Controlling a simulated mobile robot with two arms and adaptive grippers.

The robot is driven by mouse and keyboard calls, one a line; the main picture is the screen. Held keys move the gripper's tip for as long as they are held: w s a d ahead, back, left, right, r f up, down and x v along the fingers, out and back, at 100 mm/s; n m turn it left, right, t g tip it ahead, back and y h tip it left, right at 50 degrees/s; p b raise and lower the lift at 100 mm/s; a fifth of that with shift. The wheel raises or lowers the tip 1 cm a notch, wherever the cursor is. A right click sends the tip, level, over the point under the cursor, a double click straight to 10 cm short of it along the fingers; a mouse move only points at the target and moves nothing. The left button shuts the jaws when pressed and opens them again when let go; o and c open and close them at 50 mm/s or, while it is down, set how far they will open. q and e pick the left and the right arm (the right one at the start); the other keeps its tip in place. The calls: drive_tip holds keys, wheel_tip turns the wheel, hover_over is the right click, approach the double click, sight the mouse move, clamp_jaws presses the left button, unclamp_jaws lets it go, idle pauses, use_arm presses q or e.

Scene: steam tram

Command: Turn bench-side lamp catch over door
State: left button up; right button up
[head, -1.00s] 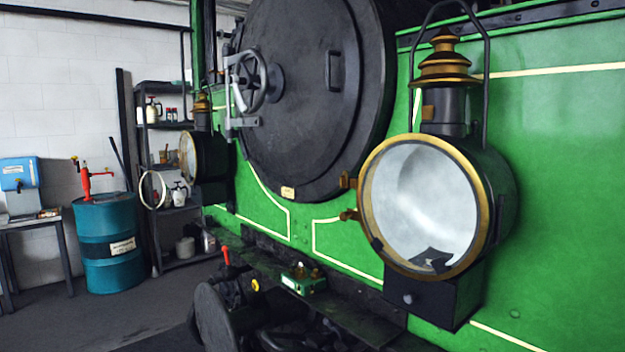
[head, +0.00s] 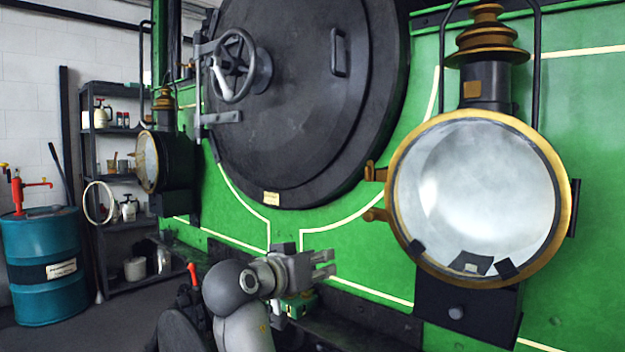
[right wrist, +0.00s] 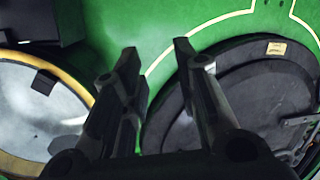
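The large lamp (head: 475,200) on the right has a brass-rimmed round glass door, closed against the body, with brass hinges (head: 375,214) on its left. A small dark upright catch (head: 574,207) sits at its right rim; its exact position is hard to tell. A second similar lamp (head: 148,162) hangs further left, its catch not discernible. My right gripper (head: 322,264) is open and empty, left of and below the large lamp, fingers pointing right. In the right wrist view, its spread fingers (right wrist: 157,55) have a lamp (right wrist: 45,115) to the left. My left gripper is not in view.
The round black smokebox door (head: 300,110) with its handwheel (head: 235,65) stands between the lamps. A small green box (head: 298,305) is on the dark ledge below my gripper. A blue drum (head: 42,265) and shelf (head: 110,180) stand at the left.

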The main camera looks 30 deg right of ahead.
drive_tip(key=s+a+r+m+h, duration=0.1)
drive_tip(key=s+r+m+h, duration=0.15)
drive_tip(key=r, duration=0.85)
drive_tip(key=m+g, duration=0.2)
approach(365, 170)
drive_tip(key=shift+h, duration=0.45)
drive_tip(key=p+x, duration=0.1)
drive_tip(key=x, duration=0.4)
drive_tip(key=p+x, duration=0.1)
drive_tip(key=x, duration=0.2)
drive_tip(key=shift+f+p, duration=0.25)
drive_tip(key=shift+p, duration=0.05)
drive_tip(key=shift+w+d, duration=0.15)
drive_tip(key=shift+d, duration=0.1)
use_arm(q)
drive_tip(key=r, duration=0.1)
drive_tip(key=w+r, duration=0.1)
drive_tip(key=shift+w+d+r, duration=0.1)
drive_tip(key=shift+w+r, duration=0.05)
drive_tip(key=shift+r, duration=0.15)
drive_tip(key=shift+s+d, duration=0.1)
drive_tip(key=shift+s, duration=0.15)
use_arm(e)
clamp_jaws()
